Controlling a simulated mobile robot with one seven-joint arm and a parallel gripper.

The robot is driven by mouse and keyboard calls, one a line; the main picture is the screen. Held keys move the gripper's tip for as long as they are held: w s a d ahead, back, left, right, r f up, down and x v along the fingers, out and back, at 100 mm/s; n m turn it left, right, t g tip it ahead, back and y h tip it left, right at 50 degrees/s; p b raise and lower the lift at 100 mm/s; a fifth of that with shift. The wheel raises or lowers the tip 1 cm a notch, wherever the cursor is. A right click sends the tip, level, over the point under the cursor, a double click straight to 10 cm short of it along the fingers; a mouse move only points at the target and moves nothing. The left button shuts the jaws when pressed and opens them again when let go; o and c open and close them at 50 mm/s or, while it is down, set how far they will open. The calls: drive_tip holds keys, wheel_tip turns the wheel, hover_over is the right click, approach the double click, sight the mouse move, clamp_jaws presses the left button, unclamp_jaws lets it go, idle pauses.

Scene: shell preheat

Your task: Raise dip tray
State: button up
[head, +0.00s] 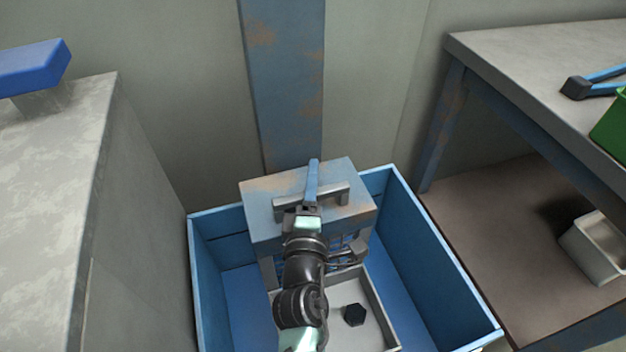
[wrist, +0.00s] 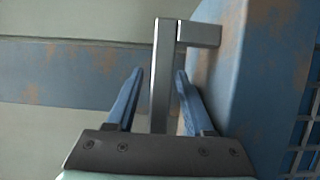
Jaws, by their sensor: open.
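A worn blue-grey block (head: 262,212) with a grey bar handle (head: 335,196) on top stands at the back of a blue bin. A light grey tray (head: 379,312) lies low in the bin in front of it, partly hidden by my arm. Which part is the dip tray I cannot tell for sure. My gripper (head: 313,172) is over the handle. In the wrist view my gripper (wrist: 159,75) is open, with its blue fingers on either side of the handle bar (wrist: 163,75). A gap shows on the left; the right finger is close to the bar.
The blue bin (head: 425,265) has raised walls around the block. A black hexagonal piece (head: 354,314) lies in the tray. A grey counter (head: 50,190) stands left, a table (head: 540,60) right, with a pale container (head: 597,248) below it.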

clamp_jaws()
idle(1.4)
